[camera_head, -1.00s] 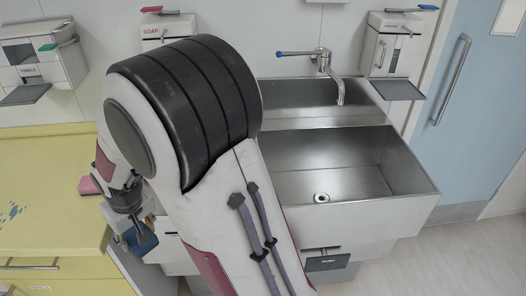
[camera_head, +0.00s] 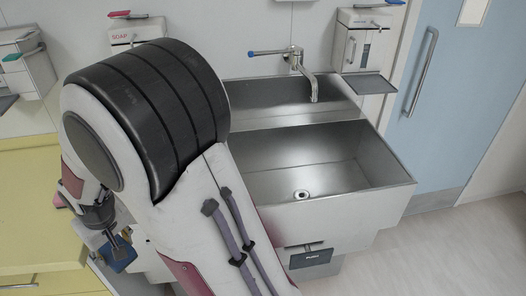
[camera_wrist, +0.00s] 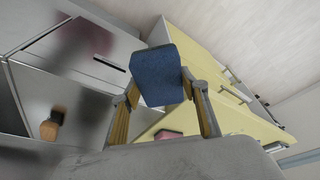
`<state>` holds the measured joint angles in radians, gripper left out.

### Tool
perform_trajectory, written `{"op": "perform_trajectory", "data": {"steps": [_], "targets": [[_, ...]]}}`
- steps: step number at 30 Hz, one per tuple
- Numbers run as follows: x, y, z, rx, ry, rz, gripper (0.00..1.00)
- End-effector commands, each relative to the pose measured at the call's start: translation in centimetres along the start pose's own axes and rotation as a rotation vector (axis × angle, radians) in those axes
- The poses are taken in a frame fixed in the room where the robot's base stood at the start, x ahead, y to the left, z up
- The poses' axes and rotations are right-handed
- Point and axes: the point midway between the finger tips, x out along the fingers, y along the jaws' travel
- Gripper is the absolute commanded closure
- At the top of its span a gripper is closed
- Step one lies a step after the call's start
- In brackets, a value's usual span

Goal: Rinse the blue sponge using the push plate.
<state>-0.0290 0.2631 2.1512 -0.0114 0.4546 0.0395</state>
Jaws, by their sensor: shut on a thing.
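The blue sponge (camera_wrist: 160,74) is between the fingertips of my gripper (camera_wrist: 163,90) in the wrist view, and the gripper is shut on it. In the head view the sponge (camera_head: 117,256) hangs from my gripper (camera_head: 112,240) at the left, beside the yellow counter and left of the sink. The black push plate (camera_head: 310,258) is on the front of the sink, below the basin. The steel sink basin (camera_head: 345,170) looks empty, with a drain in its floor. The tap (camera_head: 306,68) has a blue-tipped lever, and no water shows. My arm hides the sink's left part.
The yellow counter (camera_head: 30,222) is at the left, with a pink block (camera_head: 60,200) at its edge, partly hidden. A soap dispenser (camera_head: 130,32) and another dispenser (camera_head: 360,48) with a tray hang on the wall. A blue door (camera_head: 440,95) is at the right. The right-hand floor is clear.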

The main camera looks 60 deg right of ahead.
Motion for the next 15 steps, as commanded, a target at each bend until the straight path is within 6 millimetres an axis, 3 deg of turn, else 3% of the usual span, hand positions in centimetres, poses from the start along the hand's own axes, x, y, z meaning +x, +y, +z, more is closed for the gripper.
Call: {"op": "perform_trajectory", "data": {"steps": [15], "targets": [[-0.3,-2.4,1.1,-0.002,0.000,0.000,0.73]]}}
